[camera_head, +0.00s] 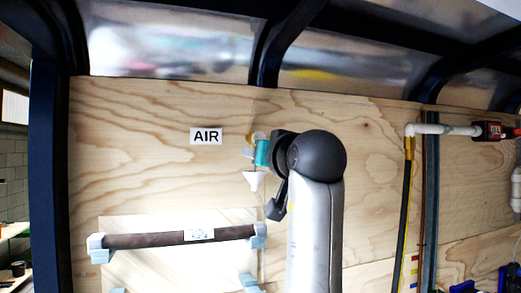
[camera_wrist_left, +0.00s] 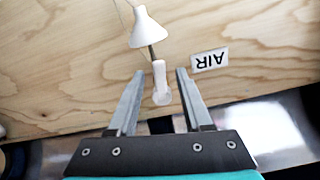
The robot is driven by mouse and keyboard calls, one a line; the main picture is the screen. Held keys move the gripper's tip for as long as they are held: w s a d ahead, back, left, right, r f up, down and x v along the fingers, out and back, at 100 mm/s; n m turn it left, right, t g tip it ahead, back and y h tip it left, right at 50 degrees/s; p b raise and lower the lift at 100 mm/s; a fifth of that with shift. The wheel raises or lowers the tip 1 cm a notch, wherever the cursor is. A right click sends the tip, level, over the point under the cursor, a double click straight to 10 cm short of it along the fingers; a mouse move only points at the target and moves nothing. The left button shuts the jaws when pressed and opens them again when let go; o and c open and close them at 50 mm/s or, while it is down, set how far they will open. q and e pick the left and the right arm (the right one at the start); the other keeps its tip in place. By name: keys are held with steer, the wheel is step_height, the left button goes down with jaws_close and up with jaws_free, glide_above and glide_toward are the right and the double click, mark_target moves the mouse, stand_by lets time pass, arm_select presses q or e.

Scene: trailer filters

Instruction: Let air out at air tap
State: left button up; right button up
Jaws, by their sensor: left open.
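The air tap is on the plywood wall beside the AIR label (camera_head: 206,136). In the left wrist view the tap (camera_wrist_left: 160,82) is a white rounded piece on a short dark stem, with a white funnel (camera_wrist_left: 146,28) beyond it. The funnel (camera_head: 254,179) also shows in the head view, below my gripper. My left gripper (camera_wrist_left: 160,73) is open, its two grey fingers on either side of the tap with a gap on each side. In the head view my left gripper (camera_head: 249,147) is at the wall and mostly hides the tap. My right gripper is not in view.
A dark brown filter tube (camera_head: 175,238) sits in light blue holders at the lower left. A white pipe (camera_head: 445,129) with a red and black fitting (camera_head: 490,131) runs along the wall at the right. Bare plywood surrounds the AIR label.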

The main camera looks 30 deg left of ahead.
arm_select(q)
steer(key=shift+w, duration=0.1)
steer(key=shift+c, duration=0.3)
jaws_close()
